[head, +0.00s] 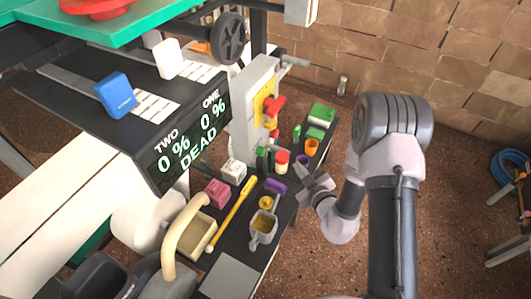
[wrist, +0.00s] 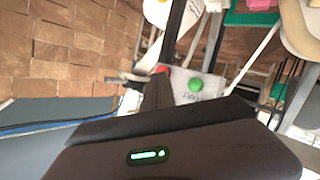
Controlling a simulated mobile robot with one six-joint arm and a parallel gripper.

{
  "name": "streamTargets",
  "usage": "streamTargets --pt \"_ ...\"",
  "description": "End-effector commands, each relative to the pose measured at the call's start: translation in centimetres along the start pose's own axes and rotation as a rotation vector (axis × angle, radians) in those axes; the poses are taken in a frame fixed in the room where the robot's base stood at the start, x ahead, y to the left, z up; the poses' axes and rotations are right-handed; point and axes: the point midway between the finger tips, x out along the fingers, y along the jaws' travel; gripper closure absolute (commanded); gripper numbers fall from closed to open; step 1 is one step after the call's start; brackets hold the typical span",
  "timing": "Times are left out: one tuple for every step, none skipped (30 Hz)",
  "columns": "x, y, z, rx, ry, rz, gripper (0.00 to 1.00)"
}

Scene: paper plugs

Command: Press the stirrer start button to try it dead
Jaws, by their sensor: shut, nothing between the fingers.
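In the wrist view a green domed button (wrist: 195,85) sits on a pale grey box with lettering that I cannot read clearly. A red button (wrist: 162,69) is beside it on the left. I cannot tell for certain which button on the head view these are. My gripper (head: 309,183) is shut and empty, at the right edge of the dark bench, beside the small items there. In the wrist view its dark body fills the bottom and partly hides the box. I see no clear contact with the button.
A dark display (head: 190,138) reads TWO 0 %, ONE 0 % and DEAD. A grey cabinet (head: 248,115) with a red handle (head: 272,108) stands behind the bench. A red-topped pot (head: 282,163), a yellow rod (head: 230,213) and a grey scoop (head: 264,229) crowd the bench. Floor to the right is mostly clear.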

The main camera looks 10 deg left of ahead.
Motion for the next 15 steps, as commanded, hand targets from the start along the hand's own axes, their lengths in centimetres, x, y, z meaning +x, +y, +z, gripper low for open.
streamTargets --pt "0.0 0.0 0.0 -0.001 0.000 -0.001 1.00" --pt "0.1 -0.1 -0.1 -0.001 0.001 -0.001 1.00" --pt "0.2 -0.2 -0.2 -0.002 0.001 -0.001 1.00" --pt "0.4 -0.3 -0.3 -0.003 0.001 -0.002 1.00" --pt "0.6 -0.5 -0.5 -0.004 0.002 -0.002 1.00" --pt "1.0 -0.7 -0.7 -0.005 0.003 -0.003 1.00" --pt "1.2 -0.9 -0.9 -0.005 0.003 -0.002 1.00" --pt "1.6 -1.2 -1.2 -0.004 0.003 -0.004 1.00" --pt "1.9 -1.5 -1.5 -0.004 0.003 -0.003 1.00" --pt "2.3 -1.8 -1.8 -0.004 0.004 -0.004 1.00" --pt "2.6 -1.9 -2.0 -0.005 0.003 -0.002 1.00" --pt "3.0 -2.3 -2.3 -0.005 0.004 -0.004 1.00" --pt "3.3 -2.5 -2.5 -0.005 0.003 -0.003 1.00" --pt "3.6 -2.8 -2.7 -0.005 0.003 -0.004 1.00" --pt "4.0 -3.0 -3.0 -0.005 0.003 -0.003 1.00"
